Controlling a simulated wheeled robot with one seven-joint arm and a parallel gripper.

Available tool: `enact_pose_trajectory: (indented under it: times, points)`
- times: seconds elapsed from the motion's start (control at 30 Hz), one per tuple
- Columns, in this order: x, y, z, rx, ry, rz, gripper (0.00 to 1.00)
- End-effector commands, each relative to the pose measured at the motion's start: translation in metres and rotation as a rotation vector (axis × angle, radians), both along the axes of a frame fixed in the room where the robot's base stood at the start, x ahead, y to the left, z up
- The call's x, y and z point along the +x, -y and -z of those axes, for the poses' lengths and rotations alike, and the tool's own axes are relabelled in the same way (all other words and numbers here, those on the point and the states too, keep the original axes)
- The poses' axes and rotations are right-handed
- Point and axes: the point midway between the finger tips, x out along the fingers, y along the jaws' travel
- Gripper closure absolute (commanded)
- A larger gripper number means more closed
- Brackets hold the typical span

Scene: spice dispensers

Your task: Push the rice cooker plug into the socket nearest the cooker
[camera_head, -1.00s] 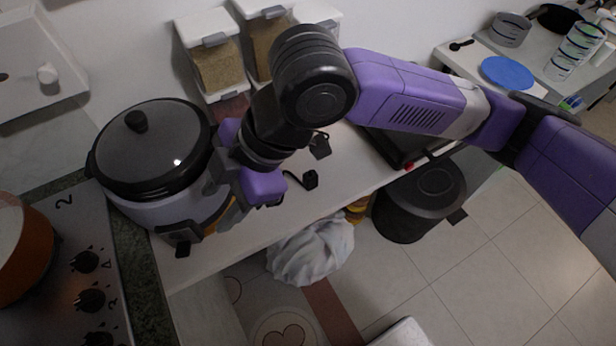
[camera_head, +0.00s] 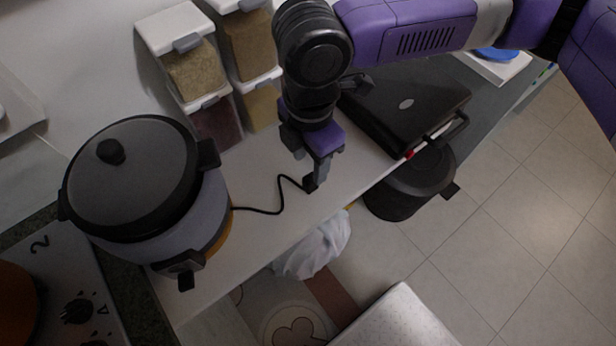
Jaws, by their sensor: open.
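The rice cooker (camera_head: 135,180) is a grey pot with a dark lid, standing at the left end of the white counter. A black cord (camera_head: 262,211) runs from its right side to a small black plug (camera_head: 310,184) near the counter's front edge. My gripper (camera_head: 318,178) points down right at the plug, with its fingers open. The fingers overlap the plug in this view, so I cannot tell whether they touch it. I cannot make out a socket; the arm and gripper hide part of the counter and wall behind.
Clear spice dispensers (camera_head: 190,72) stand against the wall behind the cooker. A black case-like appliance (camera_head: 405,108) lies to the right of my gripper. A stove (camera_head: 70,285) is at the lower left. The counter between cooker and gripper holds only the cord.

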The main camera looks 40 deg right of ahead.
Motion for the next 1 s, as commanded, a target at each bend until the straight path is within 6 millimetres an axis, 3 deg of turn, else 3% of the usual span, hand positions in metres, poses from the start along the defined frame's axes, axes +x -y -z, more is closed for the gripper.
enact_pose_trajectory:
  times: [0.4,0.73,0.9,1.0]
  points:
    - [-0.007,-0.003,0.050,0.002,0.000,-0.001,0.53]
    - [-0.007,-0.003,0.057,0.002,0.002,-0.002,0.53]
    - [-0.007,-0.003,0.057,0.002,0.002,-0.002,0.86]
    - [-0.007,-0.003,0.056,0.002,0.002,-0.002,1.00]
